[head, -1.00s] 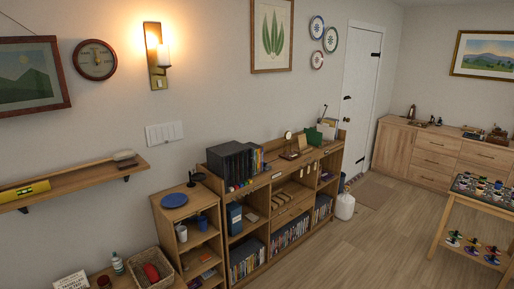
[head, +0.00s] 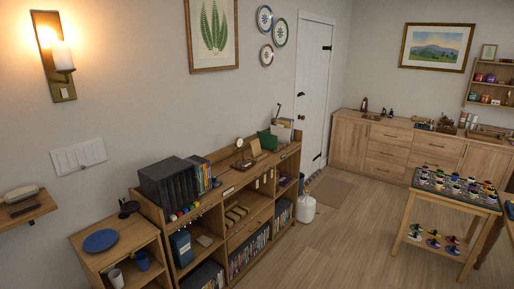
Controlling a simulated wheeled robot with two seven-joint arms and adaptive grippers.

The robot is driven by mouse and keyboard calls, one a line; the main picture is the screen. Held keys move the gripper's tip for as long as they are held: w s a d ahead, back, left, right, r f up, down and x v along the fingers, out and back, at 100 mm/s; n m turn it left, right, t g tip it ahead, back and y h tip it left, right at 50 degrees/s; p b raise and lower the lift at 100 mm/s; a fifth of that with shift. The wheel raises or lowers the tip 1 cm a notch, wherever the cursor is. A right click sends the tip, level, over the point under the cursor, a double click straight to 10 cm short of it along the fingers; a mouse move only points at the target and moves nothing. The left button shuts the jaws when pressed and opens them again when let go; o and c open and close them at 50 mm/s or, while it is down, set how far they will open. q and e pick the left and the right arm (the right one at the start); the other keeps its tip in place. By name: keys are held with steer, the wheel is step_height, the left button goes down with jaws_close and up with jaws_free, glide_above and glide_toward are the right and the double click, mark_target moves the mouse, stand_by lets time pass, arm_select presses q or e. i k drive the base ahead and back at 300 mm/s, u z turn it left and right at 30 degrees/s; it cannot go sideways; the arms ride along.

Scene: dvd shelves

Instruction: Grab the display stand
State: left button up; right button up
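I cannot tell for sure which thing is the display stand. A small light wooden upright piece (head: 255,147) stands on top of the wooden bookcase (head: 228,178), between a small round clock-like object (head: 239,143) and a green upright item (head: 267,140). It is too small to make out its shape well. A dark small stand-like object (head: 128,208) sits at the bookcase's near left end. Neither of my grippers shows in the head view.
A low wooden shelf with a blue plate (head: 101,240) stands at the near left. A two-level table (head: 448,200) with several small coloured items stands at right. A wooden sideboard (head: 385,148) lines the far wall. A white container (head: 305,209) stands beside the bookcase. The floor (head: 330,240) between is clear.

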mark_target(256, 154)
steer(key=i, duration=2.25)
